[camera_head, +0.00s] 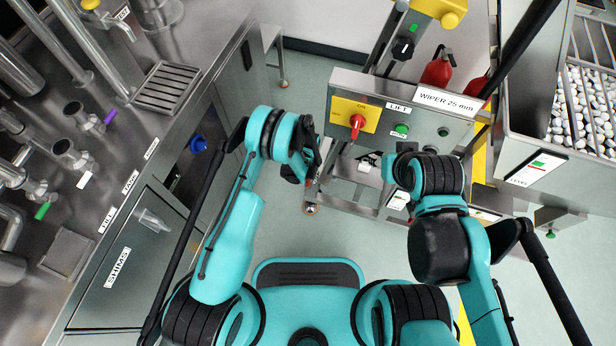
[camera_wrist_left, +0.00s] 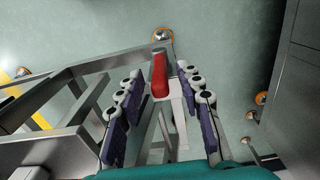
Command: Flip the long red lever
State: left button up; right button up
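The long red lever (camera_wrist_left: 160,76) shows in the left wrist view as a red grip on a metal bar. It lies in the gap between the two finger rows of my left gripper (camera_wrist_left: 160,98), with clear space on both sides. The fingers are spread and do not appear to touch it; depth is hard to judge. In the head view my left gripper (camera_head: 307,172) is beside the left side of the lift control box, and the gripper largely hides the lever. My right arm is in front of the machine's lower part; its gripper fingers cannot be made out.
The control box (camera_head: 459,134) carries a red rotary knob (camera_head: 357,123) on a yellow plate and a green button (camera_head: 401,129). A steel counter (camera_head: 60,200) with valves stands at left. A bin of caps (camera_head: 587,110) is at right. Grey floor lies between.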

pick_arm(q)
grip_shut()
jog(key=a+h, duration=0.1)
jog(key=a+g+h, duration=0.1)
jog(key=w+a+h, duration=0.1)
jog(key=h, duration=0.1)
jog(key=shift+a+f, duration=0.15)
jog(key=shift+f, duration=0.15)
grip_release()
